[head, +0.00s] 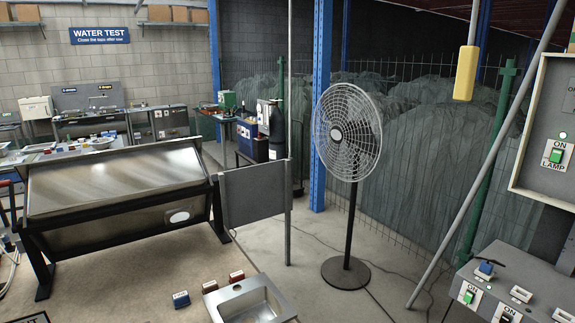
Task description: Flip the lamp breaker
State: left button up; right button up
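The lamp breaker (555,156) is a green switch on a white plate at the right edge of the head view. The plate reads ON above the switch and LAMP below it. A small green light (562,135) glows just above the plate. The breaker sits inside a pale open-fronted panel box (520,158), which the right picture edge cuts off. Another plate marked ON shows partly higher up in the box. Neither of my grippers shows in this view.
A grey bench (497,275) with several switches stands below the box. A slanted grey pole (480,160) and a hanging yellow block (466,72) are left of the box. A standing fan (347,132) is mid-picture. A metal sink (250,301) is at the front. Floor around the fan is mostly clear.

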aim_at(556, 155)
jog(key=z, duration=1.8)
